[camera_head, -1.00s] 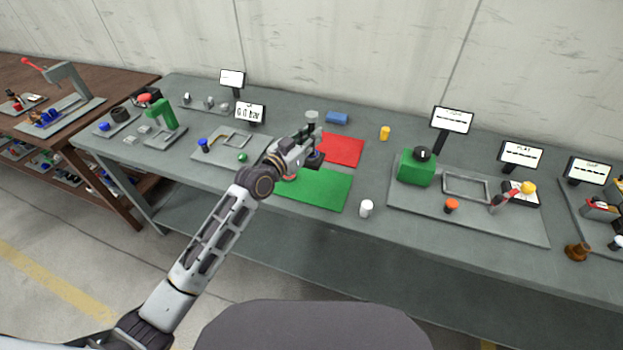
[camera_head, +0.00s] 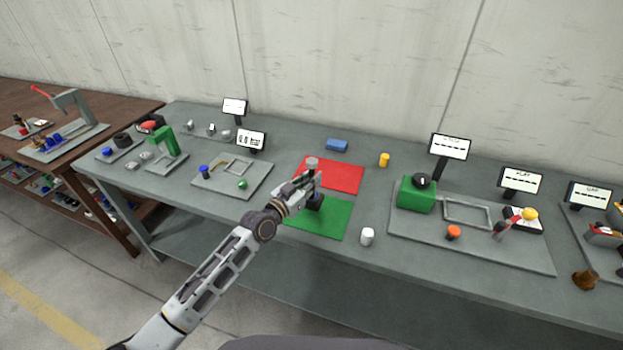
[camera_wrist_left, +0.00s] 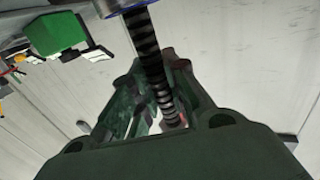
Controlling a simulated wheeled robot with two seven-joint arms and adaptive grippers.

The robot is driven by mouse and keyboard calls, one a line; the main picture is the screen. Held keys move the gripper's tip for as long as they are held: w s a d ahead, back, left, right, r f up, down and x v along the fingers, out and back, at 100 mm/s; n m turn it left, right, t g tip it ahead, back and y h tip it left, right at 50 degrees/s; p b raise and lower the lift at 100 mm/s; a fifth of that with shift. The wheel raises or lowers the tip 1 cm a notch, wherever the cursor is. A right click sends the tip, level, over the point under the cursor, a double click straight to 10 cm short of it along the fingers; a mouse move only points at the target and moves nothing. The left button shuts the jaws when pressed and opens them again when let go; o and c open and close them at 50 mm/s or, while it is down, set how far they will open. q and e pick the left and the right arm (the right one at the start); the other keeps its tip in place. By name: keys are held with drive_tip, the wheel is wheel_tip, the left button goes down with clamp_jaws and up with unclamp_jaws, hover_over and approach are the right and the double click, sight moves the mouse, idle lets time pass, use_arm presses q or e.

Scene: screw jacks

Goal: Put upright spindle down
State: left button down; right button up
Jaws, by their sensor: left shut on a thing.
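My left gripper (camera_head: 309,184) is shut on the spindle, near the border between the red mat (camera_head: 341,176) and the green mat (camera_head: 322,222). The spindle's pale grey round end (camera_head: 312,163) points up above the fingers, and the spindle looks about upright. A dark blue piece (camera_head: 316,202) shows just below the fingers, over the green mat. In the left wrist view the spindle is a dark threaded rod (camera_wrist_left: 148,50) between the fingers, with a blue-rimmed disc (camera_wrist_left: 128,5) at one end. Whether its lower end touches the mat cannot be told. My right gripper is out of view.
A white cylinder (camera_head: 367,237) stands right of the green mat. A yellow cylinder (camera_head: 384,160) and a blue block (camera_head: 337,145) stand behind. A plate with a green block (camera_head: 417,194) lies to the right, another plate (camera_head: 258,181) to the left.

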use_arm(q)
drive_tip(key=shift+r, duration=0.15)
drive_tip(key=shift+f, duration=1.8)
drive_tip(key=shift+f+b, duration=0.1)
drive_tip(key=shift+b, duration=0.2)
drive_tip(key=c, duration=1.8)
unclamp_jaws()
drive_tip(key=shift+f, duration=0.25)
drive_tip(key=shift+c, duration=0.2)
drive_tip(key=o, duration=0.4)
drive_tip(key=shift+r, duration=0.2)
drive_tip(key=shift+b+v, duration=0.35)
drive_tip(key=shift+v, duration=5.7)
